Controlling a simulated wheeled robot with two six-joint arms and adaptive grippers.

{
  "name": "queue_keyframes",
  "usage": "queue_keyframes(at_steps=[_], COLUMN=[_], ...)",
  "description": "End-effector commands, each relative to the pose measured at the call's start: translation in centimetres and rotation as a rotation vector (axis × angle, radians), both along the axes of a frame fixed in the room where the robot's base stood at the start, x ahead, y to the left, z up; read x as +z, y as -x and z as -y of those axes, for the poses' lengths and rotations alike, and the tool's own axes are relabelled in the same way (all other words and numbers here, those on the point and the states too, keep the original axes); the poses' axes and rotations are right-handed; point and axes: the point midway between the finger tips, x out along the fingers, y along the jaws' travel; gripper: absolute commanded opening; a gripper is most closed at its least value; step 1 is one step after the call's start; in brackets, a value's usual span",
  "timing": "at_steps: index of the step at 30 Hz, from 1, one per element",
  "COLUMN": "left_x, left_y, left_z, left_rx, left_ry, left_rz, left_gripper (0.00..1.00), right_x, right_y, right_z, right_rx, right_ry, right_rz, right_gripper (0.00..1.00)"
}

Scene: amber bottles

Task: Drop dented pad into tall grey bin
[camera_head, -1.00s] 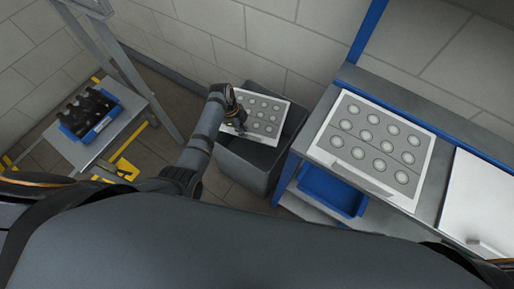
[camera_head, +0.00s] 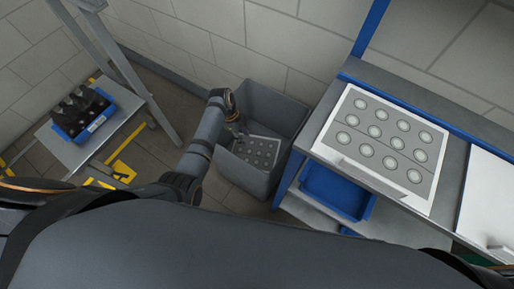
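A pad (camera_head: 262,151), a pale sheet with dark panels and rows of round spots, is down inside the tall grey bin (camera_head: 277,104), apart from my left gripper. I cannot make out a dent on it at this size. My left gripper (camera_head: 238,132) is over the bin's left side, above the pad. Its fingers are small and dark here, but they hold nothing that I can see. My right gripper is not in view.
A second, similar pad (camera_head: 381,142) lies on the grey workbench (camera_head: 327,134) right of the bin. A blue tray (camera_head: 336,191) sits under that bench. A blue crate of dark bottles (camera_head: 83,113) stands on a small table at left.

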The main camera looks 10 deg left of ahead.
Motion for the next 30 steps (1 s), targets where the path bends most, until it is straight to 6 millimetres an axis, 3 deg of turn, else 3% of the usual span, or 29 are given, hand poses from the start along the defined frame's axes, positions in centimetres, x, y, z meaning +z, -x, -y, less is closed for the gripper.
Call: queue_keyframes(at_steps=[5,15,19,24,30], left_x=[0.7,8.2,10.3,11.5,11.6], left_y=[-0.1,-0.4,-0.5,-0.4,-0.4], left_z=[-0.2,-2.3,-2.9,-3.2,-3.2], left_rx=[0.001,0.001,0.001,0.000,0.000], left_ry=[-0.001,-0.002,-0.001,-0.001,0.000], left_rz=[0.002,0.004,0.003,0.000,0.000], left_gripper=[0.34,0.34,0.34,0.34,0.34], right_x=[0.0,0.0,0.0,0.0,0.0], right_y=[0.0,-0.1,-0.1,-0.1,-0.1], right_z=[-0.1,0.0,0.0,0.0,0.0], right_rx=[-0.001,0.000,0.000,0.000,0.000], right_ry=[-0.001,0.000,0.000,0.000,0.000], right_rz=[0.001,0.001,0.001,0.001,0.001], right_gripper=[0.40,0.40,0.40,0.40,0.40])
